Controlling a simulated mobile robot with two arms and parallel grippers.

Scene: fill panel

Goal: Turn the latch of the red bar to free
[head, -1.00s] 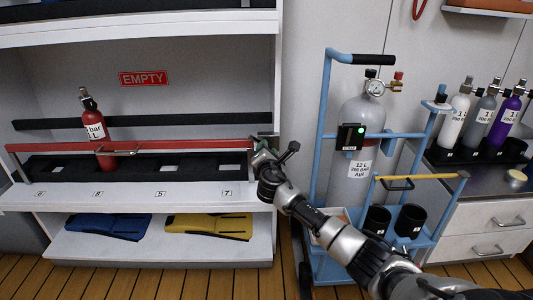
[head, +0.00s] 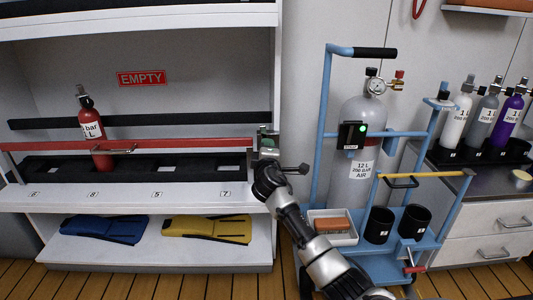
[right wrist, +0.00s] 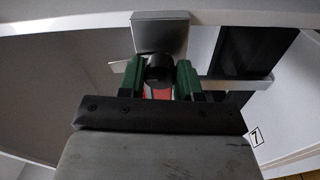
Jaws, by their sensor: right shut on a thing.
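The red bar (head: 200,144) runs level across the front of the rack shelf, in front of a red cylinder (head: 90,130). My right gripper (head: 268,143) is at the bar's right end, by the shelf's right upright. In the right wrist view, its green fingers (right wrist: 160,78) are shut on the latch's black knob (right wrist: 159,70), one on each side. A bit of red shows below the knob, between the fingers. A grey metal plate (right wrist: 160,32) is just beyond the knob. The latch is mostly hidden in the head view. My left gripper is not in view.
A blue cart (head: 326,110) with a grey cylinder (head: 362,125) stands close to the right of my arm. Blue fins (head: 104,229) and yellow fins (head: 207,230) lie on the lower shelf. The shelf's right upright (head: 261,240) is beside my wrist.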

